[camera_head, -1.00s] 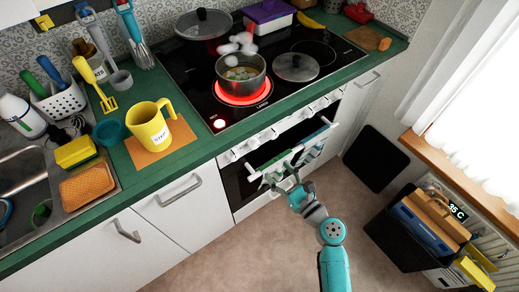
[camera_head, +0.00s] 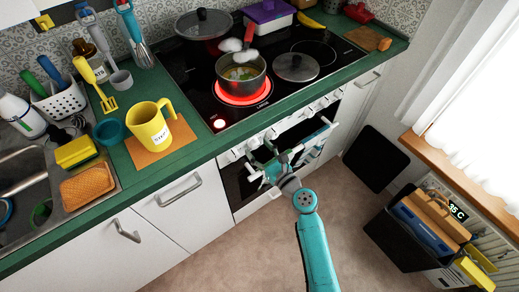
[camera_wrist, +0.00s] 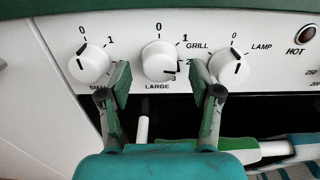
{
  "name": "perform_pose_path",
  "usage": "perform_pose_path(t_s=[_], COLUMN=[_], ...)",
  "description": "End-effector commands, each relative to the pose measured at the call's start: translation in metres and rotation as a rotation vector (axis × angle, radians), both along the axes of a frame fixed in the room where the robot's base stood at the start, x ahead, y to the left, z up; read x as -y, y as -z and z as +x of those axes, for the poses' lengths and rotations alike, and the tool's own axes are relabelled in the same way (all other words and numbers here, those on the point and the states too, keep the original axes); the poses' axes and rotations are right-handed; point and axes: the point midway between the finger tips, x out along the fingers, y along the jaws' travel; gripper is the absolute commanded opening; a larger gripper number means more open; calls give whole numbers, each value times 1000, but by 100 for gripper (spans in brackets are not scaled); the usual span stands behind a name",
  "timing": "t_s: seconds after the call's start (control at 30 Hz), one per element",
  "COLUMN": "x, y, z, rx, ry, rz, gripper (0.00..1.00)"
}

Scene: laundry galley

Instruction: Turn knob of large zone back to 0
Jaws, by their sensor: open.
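The knob marked LARGE (camera_wrist: 160,61) is a white round knob on the white oven panel (camera_wrist: 135,30). In the wrist view its dark pointer mark is at the lower right, toward the 2 and 3, away from the 0 at the top. My gripper (camera_wrist: 160,82) is open, with one green-tipped finger on each side of this knob. I cannot tell whether the fingers touch it. In the head view my gripper (camera_head: 275,163) is in front of the oven, close to the knob row. A glowing red cooking zone (camera_head: 260,98) lies under a steaming pot (camera_head: 241,72).
The knob on the left (camera_wrist: 89,63) and the knob marked GRILL and LAMP (camera_wrist: 229,67) stand close outside my fingers. The towel-hung oven handle (camera_wrist: 270,148) is below. A yellow mug (camera_head: 153,128) stands on the counter to the left.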

Motion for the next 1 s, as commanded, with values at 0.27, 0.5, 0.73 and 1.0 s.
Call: perform_pose_path(t_s=[0.27,0.5,0.73,1.0], x=[0,0,0,1], y=[0,0,0,0], z=[0,0,0,0], rx=[0,1,26,122], ry=[0,0,0,0], rz=[0,-2,-39,-181], gripper=[29,5,5,5])
